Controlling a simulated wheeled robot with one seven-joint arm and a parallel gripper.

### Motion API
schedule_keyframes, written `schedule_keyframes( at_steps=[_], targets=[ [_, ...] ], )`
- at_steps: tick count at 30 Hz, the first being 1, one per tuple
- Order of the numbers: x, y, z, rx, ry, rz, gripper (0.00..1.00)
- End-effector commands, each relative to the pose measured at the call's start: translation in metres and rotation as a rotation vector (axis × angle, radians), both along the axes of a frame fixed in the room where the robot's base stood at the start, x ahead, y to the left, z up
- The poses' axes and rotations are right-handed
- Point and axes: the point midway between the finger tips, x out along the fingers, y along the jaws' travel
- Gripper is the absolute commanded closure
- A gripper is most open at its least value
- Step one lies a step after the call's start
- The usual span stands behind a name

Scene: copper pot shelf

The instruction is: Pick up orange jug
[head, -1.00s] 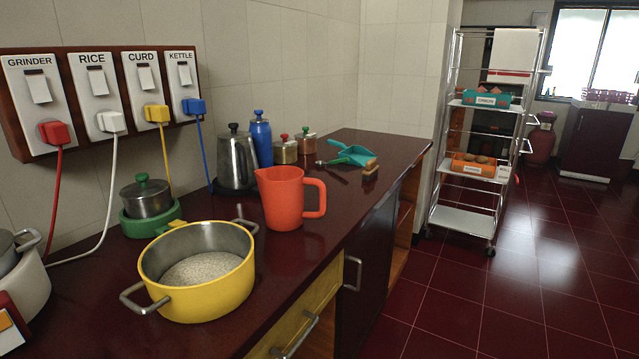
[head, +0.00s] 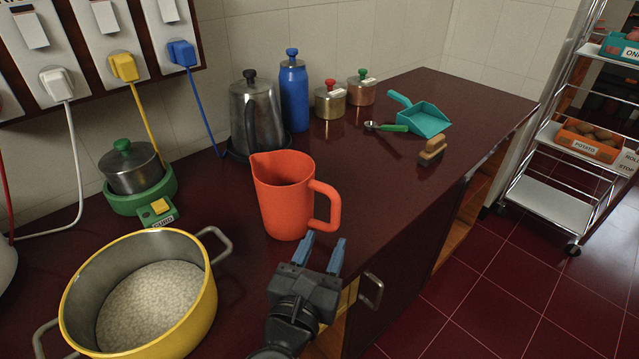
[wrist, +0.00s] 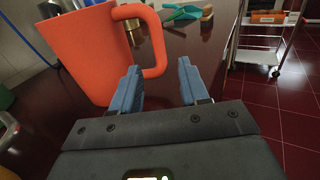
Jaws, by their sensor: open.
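The orange jug (head: 283,198) stands upright on the dark red counter, its handle to the right. My gripper (head: 322,252) is in front of the jug, below and close to its handle, with its two blue fingers apart and nothing between them. In the wrist view the jug (wrist: 98,52) fills the upper left, and its handle (wrist: 157,42) lies just beyond the open fingers (wrist: 158,88). I cannot tell whether the left finger touches the jug.
A yellow pot of rice (head: 207,295) stands left of my gripper. A steel kettle (head: 258,125) and blue bottle (head: 294,95) stand behind the jug. A brush (head: 432,152) and teal dustpan (head: 422,118) lie farther right. The counter's front edge (head: 462,190) is close to my gripper.

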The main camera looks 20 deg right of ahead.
Motion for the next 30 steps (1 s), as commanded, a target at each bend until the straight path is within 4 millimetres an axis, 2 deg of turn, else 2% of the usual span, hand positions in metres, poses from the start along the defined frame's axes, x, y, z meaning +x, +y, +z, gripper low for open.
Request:
schedule_keyframes(
  at_steps=[19,28,30],
  targets=[
    [0.054,-0.048,-0.006,0.004,-0.001,-0.003,0.55],
    [0.057,-0.052,-0.008,0.004,-0.001,-0.001,0.55],
    [0.057,-0.052,-0.008,0.003,-0.001,-0.001,0.61]
  ],
)
